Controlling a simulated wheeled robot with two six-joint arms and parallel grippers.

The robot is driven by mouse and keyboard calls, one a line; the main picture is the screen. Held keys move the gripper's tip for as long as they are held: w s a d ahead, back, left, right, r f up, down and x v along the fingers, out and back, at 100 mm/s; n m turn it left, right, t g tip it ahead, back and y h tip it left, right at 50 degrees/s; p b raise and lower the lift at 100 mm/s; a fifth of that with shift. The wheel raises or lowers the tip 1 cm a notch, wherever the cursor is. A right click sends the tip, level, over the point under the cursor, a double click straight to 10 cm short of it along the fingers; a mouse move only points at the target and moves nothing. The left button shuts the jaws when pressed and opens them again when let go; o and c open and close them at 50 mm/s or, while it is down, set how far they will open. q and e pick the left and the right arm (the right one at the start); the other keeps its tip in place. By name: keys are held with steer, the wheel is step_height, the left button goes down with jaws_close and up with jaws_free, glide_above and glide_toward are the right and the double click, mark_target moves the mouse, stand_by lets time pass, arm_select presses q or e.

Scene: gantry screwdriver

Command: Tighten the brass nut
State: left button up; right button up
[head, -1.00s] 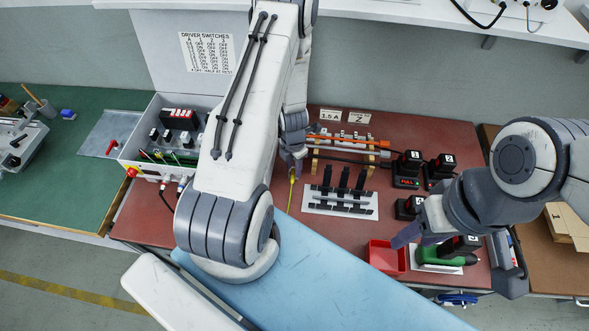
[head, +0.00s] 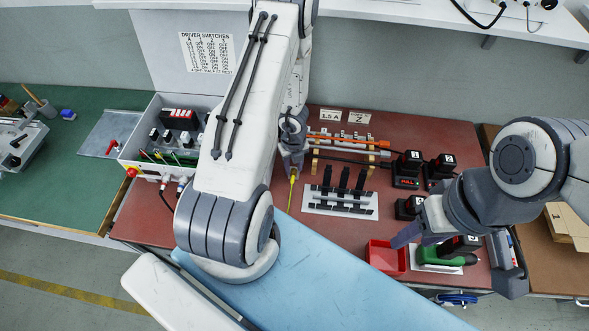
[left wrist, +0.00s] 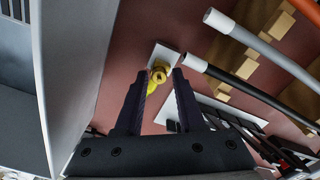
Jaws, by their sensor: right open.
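My left gripper (head: 292,165) points down at the left-middle of the red-brown bench. In the left wrist view its two dark fingers (left wrist: 160,76) are apart, with a yellow, brass-coloured round piece (left wrist: 158,76) between their tips and narrow gaps on both sides. In the head view a slim yellow tool-like piece (head: 291,192) shows just below this gripper. I cannot tell which part, if any, is the brass nut. My right gripper (head: 402,238) is open beside the red bin (head: 386,257), its fingers partly hidden.
A white plate with black clamps (head: 340,201) lies right of my left gripper. Rods or hoses, one orange (head: 345,138), rest on wooden blocks behind. Black battery units (head: 405,168) and a green power driver (head: 437,256) stand at the right. A switch box (head: 150,165) stands left.

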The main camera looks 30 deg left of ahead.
mark_target(294, 170)
arm_select(q)
jaws_close()
steer(key=m, duration=0.5)
steer(key=shift+m, duration=0.3)
steer(key=m, duration=1.1)
steer(key=shift+m, duration=0.3)
steer(key=m, duration=0.6)
steer(key=shift+w+m, duration=0.1)
steer(key=shift+m, duration=0.2)
steer(key=shift+o, duration=0.6)
jaws_free()
step_height(294, 170, up, 6)
steer(key=p, duration=0.6)
steer(key=shift+r, duration=0.1)
